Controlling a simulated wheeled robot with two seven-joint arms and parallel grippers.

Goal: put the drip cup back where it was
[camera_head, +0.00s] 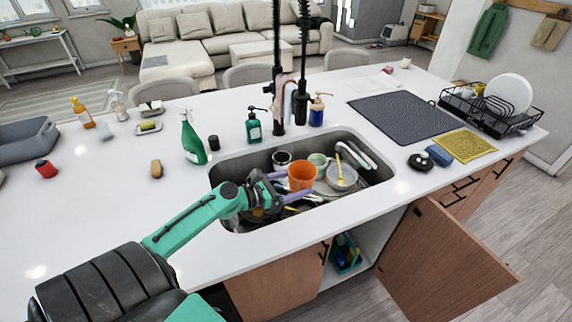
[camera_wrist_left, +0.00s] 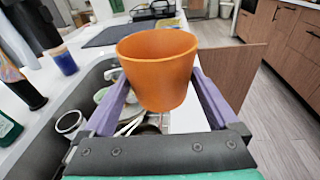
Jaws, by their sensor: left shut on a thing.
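The orange cup (camera_head: 302,176) is held upright above the sink (camera_head: 377,181) in the head view. In the left wrist view the cup (camera_wrist_left: 158,68) sits between the two purple fingers, its open top facing up. My left gripper (camera_head: 284,187) is shut on the cup, and the same gripper shows in the wrist view (camera_wrist_left: 160,100). The sink below holds dishes, including a grey bowl (camera_head: 341,178) with a yellow-handled utensil and a pale green cup (camera_head: 318,160). My right gripper is not in view.
The black faucet (camera_head: 277,70) rises behind the sink. A green spray bottle (camera_head: 192,140) and a green soap bottle (camera_head: 253,126) stand by its rim. A cabinet door (camera_head: 440,255) hangs open below.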

